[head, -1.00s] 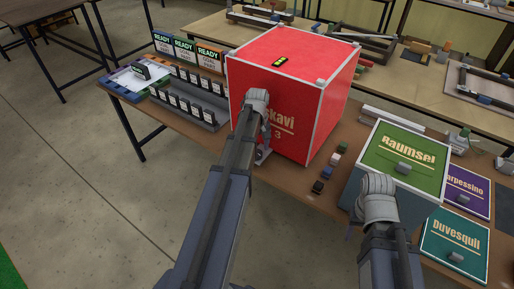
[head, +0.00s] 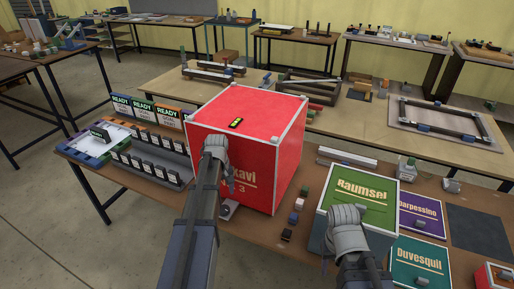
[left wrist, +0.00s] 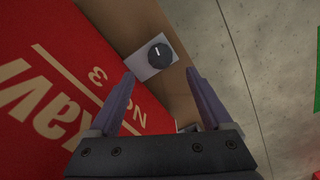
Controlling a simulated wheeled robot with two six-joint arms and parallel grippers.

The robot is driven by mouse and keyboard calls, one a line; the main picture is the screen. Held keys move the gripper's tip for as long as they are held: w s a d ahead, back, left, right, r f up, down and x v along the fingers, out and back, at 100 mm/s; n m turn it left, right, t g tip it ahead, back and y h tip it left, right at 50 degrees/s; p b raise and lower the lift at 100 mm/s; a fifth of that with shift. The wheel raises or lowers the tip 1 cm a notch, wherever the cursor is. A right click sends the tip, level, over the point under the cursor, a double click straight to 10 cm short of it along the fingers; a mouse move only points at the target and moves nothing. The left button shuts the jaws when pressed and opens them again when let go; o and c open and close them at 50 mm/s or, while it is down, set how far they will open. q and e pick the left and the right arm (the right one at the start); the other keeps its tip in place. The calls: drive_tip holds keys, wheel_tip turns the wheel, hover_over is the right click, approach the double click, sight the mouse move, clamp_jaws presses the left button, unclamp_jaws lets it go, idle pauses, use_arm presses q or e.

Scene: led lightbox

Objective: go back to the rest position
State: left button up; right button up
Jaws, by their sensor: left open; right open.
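My left gripper (left wrist: 160,100) is open in the left wrist view, with nothing between its fingers. It is in front of the red lightbox (head: 248,140), whose lettered face fills the left of the left wrist view (left wrist: 40,110). A dark knob on a white plate (left wrist: 159,56) lies beyond the fingertips on the brown table. In the head view the left arm hides part of the lightbox's lettering. My right gripper is hidden behind its own wrist in the head view, over the green Raumsel panel (head: 375,197). I cannot tell if it touches the panel.
A purple panel (head: 416,220) and a teal panel (head: 424,262) lie at the right. Small coloured blocks sit right of the lightbox. At left stand a rack of black cards (head: 150,165) and READY signs (head: 145,110). Open floor lies at the lower left.

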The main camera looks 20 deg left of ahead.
use_arm(q)
drive_tip(key=s+d+m, duration=0.5)
drive_tip(key=d, duration=0.5)
drive_tip(key=s+d+m, duration=0.5)
drive_tip(key=d, duration=0.5)
drive_tip(key=s+d+m+y, duration=0.1)
drive_tip(key=s+d+m, duration=0.4)
drive_tip(key=d, duration=0.5)
drive_tip(key=shift+s+r+p, duration=0.3)
drive_tip(key=shift+s+r, duration=0.05)
use_arm(e)
drive_tip(key=shift+r, duration=0.3)
